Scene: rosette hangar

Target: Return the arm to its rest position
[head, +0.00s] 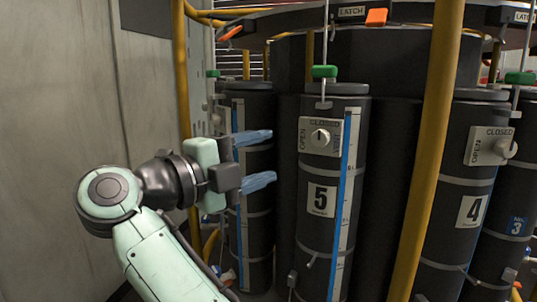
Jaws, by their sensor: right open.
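My right arm (155,250) rises from the bottom of the head view and bends at a round elbow-like joint. My right gripper (258,160) points to the right, with its two blue fingers apart and nothing visible between them. It is in front of a dark cylinder (260,215) with a blue strip, left of the cylinder marked 5 (320,255). I cannot tell whether the fingers touch the cylinder behind. My left gripper is not in view.
Cylinder 5 has a knob (320,138) between OPEN and CLOSED labels and a green cap (324,71) on a rod. Cylinder 4 (455,240) stands to the right. Yellow posts (428,150) (183,90) rise in front and at left. A grey wall (60,100) fills the left.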

